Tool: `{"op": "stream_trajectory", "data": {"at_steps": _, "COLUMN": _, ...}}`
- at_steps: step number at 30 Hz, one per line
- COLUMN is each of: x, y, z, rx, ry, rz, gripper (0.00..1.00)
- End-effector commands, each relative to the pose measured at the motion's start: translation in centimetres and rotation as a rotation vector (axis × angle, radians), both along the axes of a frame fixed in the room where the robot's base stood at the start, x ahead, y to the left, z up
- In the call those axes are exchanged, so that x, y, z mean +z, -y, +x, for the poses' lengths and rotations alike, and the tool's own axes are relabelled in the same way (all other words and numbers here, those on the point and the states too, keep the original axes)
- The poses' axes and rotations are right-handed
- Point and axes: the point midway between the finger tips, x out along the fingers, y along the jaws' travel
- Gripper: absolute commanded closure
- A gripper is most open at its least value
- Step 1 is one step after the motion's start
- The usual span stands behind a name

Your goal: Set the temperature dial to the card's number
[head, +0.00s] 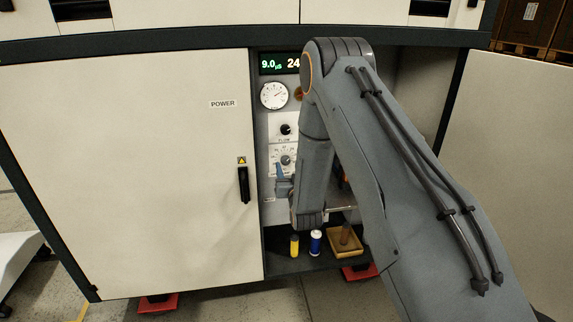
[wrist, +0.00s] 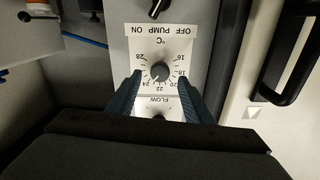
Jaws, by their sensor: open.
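The temperature dial (wrist: 160,72) is a dark round knob on a white °C plate, upside down in the wrist view. Its printed numbers run from 16 to 28; I cannot read its pointer surely. My gripper (wrist: 160,80) is open, with one blue finger on each side of the dial and gaps between; I cannot tell their depth from the panel. In the head view the dial (head: 286,160) shows just left of my arm, and one blue finger (head: 283,186) is below it. I see no number card; my arm hides part of the panel.
The FLOW knob (head: 286,130) is above the dial, beneath a round gauge (head: 274,95) and a partly covered green-and-white display (head: 278,64). A pump switch (wrist: 157,9) is close by. A yellow bottle (head: 294,246), a blue one (head: 316,242) and a tray (head: 332,249) stand below.

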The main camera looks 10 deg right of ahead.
Motion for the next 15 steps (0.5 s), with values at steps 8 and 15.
{"op": "stream_trajectory", "data": {"at_steps": 8, "x": 0.0, "y": 0.1, "z": 3.3, "rx": 0.0, "ry": 0.0, "rz": 0.0, "gripper": 0.53}}
{"op": "stream_trajectory", "data": {"at_steps": 15, "x": -0.1, "y": 0.1, "z": 3.8, "rx": 0.0, "ry": -0.003, "rz": 0.0, "gripper": 0.53}}
